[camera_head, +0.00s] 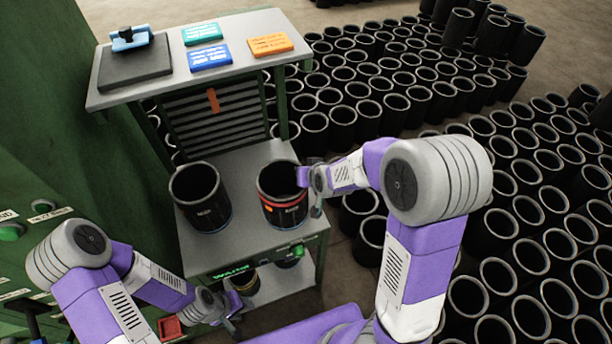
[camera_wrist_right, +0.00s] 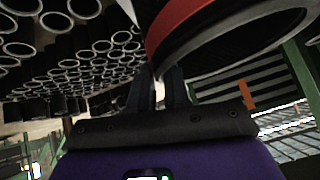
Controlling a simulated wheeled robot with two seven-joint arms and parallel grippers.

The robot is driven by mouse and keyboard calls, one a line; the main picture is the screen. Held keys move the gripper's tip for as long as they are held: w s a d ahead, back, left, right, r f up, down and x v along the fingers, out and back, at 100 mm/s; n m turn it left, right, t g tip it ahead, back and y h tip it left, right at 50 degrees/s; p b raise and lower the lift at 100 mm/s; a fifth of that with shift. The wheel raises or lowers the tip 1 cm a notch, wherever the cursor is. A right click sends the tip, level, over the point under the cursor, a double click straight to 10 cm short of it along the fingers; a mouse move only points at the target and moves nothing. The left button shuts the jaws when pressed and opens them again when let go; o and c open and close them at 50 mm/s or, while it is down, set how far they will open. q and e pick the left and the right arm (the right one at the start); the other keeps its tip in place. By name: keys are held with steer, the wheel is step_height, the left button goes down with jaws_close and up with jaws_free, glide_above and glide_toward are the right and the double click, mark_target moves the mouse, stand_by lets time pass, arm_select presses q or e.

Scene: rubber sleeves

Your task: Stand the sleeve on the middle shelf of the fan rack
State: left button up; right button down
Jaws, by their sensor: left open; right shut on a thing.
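The fan rack (camera_head: 205,262) stands at centre, with a grey middle shelf (camera_head: 242,168) under its top. A black sleeve with a red band and orange label (camera_head: 283,212) is upright over the right part of that shelf. My right gripper (camera_head: 304,178) is shut on its right side; the fingers partly show in the right wrist view (camera_wrist_right: 160,88), beside the red-banded sleeve (camera_wrist_right: 225,45). I cannot tell whether its base touches the shelf. A second black sleeve (camera_head: 202,205) stands on the shelf's left part. My left gripper (camera_head: 234,315) is open, low in front of the rack.
The top shelf holds a dark pad (camera_head: 135,66) with a blue-handled tool and several coloured boxes (camera_head: 270,44). A green machine (camera_head: 60,120) stands left. Many sleeves (camera_head: 540,200) crowd the floor right.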

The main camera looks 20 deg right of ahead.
steer(key=shift+a+r, duration=0.1)
steer(key=c, duration=1.1)
jaws_free()
steer(key=shift+s, duration=0.1)
steer(key=shift+s+r+p, duration=0.2)
steer(key=shift+r+p, duration=0.15)
steer(key=p+v, duration=0.7)
steer(key=v, duration=0.4)
steer(key=shift+s, duration=0.15)
